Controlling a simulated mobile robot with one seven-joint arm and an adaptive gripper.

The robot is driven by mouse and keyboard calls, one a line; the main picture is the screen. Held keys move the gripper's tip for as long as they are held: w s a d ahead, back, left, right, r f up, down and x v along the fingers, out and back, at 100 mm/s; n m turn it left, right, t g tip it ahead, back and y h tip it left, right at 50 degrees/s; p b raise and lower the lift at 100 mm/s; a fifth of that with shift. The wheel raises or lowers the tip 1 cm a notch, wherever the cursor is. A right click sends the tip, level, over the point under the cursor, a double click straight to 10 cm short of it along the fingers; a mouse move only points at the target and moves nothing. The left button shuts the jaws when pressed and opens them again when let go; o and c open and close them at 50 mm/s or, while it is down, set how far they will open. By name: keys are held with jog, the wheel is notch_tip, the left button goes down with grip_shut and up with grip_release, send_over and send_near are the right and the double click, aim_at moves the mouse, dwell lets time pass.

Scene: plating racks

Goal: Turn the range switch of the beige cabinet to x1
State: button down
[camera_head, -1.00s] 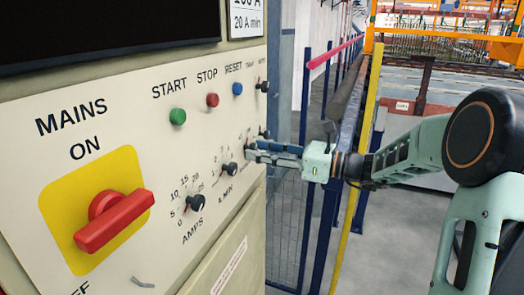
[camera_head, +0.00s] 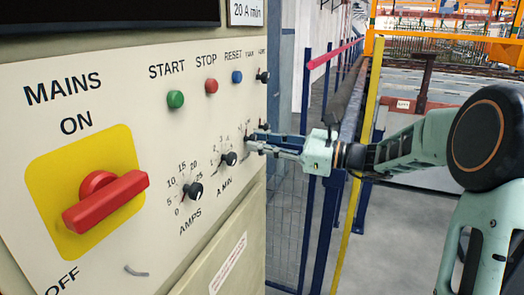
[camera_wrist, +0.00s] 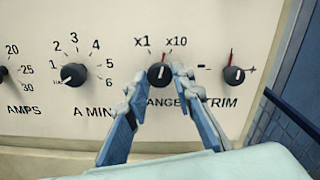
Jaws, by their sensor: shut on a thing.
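The beige cabinet's panel (camera_head: 120,130) fills the left of the head view. In the wrist view the range switch (camera_wrist: 159,75) is a small black knob below the labels x1, to its left, and x10, to its right. A red mark shows just above the knob, and the knob's pale line points nearly straight up, between the two labels. My gripper (camera_wrist: 161,84) has one finger on each side of the knob and is shut on it. In the head view my gripper (camera_head: 250,142) reaches the panel from the right, and its fingertips largely hide the switch.
The trim knob (camera_wrist: 234,75) is close on the right and the A MIN knob (camera_wrist: 74,75) on the left. The AMPS knob (camera_head: 193,191) and red mains handle (camera_head: 105,202) stick out farther left. Blue posts (camera_head: 307,110) stand behind my gripper.

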jog(key=n+b, duration=0.8)
jog(key=b, duration=0.2)
jog(key=shift+n, duration=0.3)
jog(key=shift+r, duration=0.1)
jog(key=c, duration=1.7)
grip_release()
jog(key=v, duration=1.2)
jog(key=shift+w, duration=0.1)
